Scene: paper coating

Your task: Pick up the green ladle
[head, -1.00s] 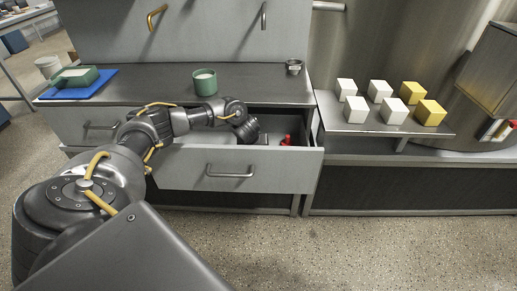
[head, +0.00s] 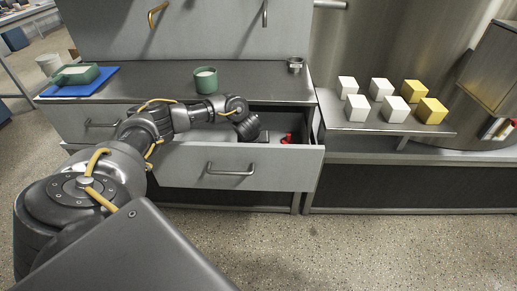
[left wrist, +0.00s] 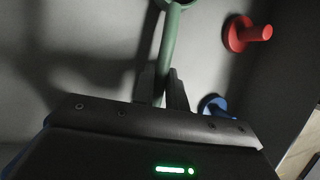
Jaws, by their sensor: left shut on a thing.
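The green ladle (left wrist: 171,38) shows in the left wrist view, with its handle running down between my gripper's fingers and its round bowl end cut off at the top edge. My left gripper (left wrist: 163,88) is shut on that handle. In the head view, my left wrist reaches over the open drawer (head: 235,170) and points down into it. The fingers and the ladle are hidden there behind the wrist and the drawer front. My right gripper is not in view.
A red piece (left wrist: 248,34) and a blue piece (left wrist: 214,104) lie in the drawer near the ladle. A green cup (head: 205,82) and a small metal cup (head: 295,66) stand on the counter. White and yellow cubes sit on a shelf (head: 385,130) at right.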

